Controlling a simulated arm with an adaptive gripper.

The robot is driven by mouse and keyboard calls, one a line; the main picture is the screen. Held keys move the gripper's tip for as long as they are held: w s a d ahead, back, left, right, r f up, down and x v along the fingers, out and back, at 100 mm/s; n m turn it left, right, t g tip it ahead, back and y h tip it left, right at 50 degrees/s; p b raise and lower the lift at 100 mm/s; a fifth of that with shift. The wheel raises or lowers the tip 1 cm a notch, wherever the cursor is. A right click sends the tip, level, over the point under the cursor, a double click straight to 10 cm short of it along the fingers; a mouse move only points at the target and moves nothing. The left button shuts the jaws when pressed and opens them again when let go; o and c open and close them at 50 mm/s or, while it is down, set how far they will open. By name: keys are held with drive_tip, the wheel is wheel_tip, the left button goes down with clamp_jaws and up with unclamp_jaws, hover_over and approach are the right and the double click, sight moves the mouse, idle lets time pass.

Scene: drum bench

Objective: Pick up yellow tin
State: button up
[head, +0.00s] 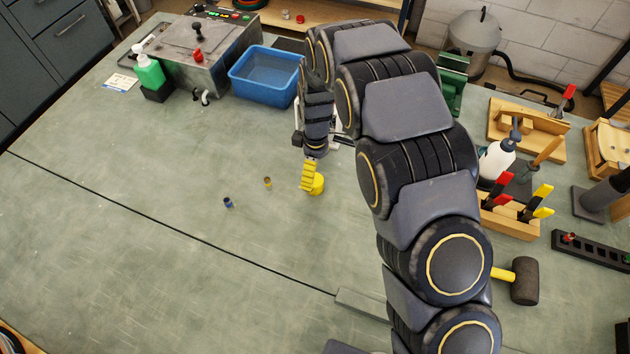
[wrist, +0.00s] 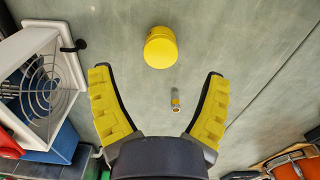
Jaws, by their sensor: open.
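The yellow tin (wrist: 160,48) is a short round can in the wrist view, at the top centre. It stands out past the fingertips, in line with the gap between them. In the head view the yellow tin (head: 318,185) sits on the green bench, partly hidden behind a yellow finger pad. My gripper (wrist: 157,73) is open and empty, with its two yellow-padded fingers spread wide on either side of the view. In the head view my gripper (head: 307,180) points down beside the tin; I cannot tell whether it touches it.
A white-framed fan box (wrist: 45,85) is close to the left finger. In the head view, small brown (head: 267,181) and blue (head: 228,203) cylinders stand left of the tin.

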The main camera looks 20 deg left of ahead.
sight(315, 180)
wheel_tip(315, 180, down, 6)
drive_tip(key=shift+a+r, duration=0.1)
drive_tip(key=shift+r, duration=0.1)
drive_tip(key=c, duration=1.2)
